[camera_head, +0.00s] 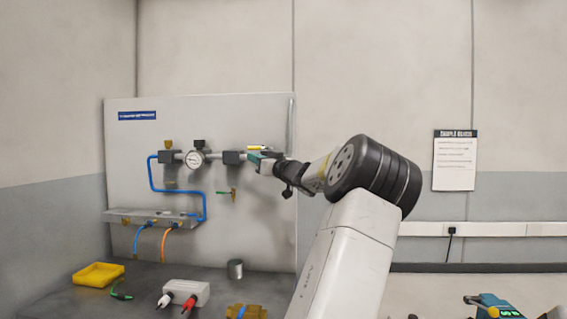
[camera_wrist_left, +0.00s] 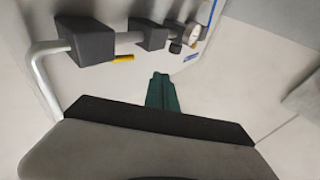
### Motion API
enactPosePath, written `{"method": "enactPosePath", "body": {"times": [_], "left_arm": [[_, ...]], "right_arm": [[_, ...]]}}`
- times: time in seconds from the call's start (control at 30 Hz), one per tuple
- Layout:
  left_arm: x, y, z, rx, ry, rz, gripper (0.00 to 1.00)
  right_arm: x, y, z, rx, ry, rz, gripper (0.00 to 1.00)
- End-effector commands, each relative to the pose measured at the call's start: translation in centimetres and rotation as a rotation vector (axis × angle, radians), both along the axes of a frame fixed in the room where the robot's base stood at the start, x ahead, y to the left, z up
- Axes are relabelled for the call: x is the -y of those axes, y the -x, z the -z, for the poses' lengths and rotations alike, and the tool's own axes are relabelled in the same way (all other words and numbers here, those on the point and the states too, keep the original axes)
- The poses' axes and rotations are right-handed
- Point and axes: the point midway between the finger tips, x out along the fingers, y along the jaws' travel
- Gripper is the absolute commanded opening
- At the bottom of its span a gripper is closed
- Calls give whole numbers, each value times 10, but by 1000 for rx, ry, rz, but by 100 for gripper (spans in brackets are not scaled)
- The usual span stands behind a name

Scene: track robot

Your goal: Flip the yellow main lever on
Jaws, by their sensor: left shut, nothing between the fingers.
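The yellow main lever (camera_head: 257,147) is a short yellow handle at the right end of the pipe run on the grey panel, beside a dark valve block. In the left wrist view the yellow lever (camera_wrist_left: 122,58) sticks out from the edge of a dark block. My left gripper (camera_head: 256,160) is shut and empty, close to the lever in the head view. Its green fingertips (camera_wrist_left: 162,90) are together in the wrist view, with a visible gap in the picture between them and the lever. Whether they touch cannot be told from the head view. My right gripper is not in view.
The panel (camera_head: 125,150) carries a gauge (camera_head: 196,159), blue hose (camera_head: 151,177) and a small green-yellow valve (camera_head: 233,194) below the pipe. The bench holds a yellow tray (camera_head: 98,274), a white box (camera_head: 188,290) and a metal cup (camera_head: 235,269).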

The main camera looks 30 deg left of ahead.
Motion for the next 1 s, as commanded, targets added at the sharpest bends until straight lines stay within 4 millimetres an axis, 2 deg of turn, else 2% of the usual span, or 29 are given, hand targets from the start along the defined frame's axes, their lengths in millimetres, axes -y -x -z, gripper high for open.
{"method": "enactPosePath", "body": {"times": [0.1,0.3,0.9,1.0], "left_arm": [[12,16,4,0,3,3,0],[23,32,8,1,2,1,0],[24,35,9,0,1,0,0],[18,40,18,-13,31,-12,0]], "right_arm": [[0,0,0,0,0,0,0],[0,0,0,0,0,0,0],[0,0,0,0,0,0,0],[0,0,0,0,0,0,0]]}}
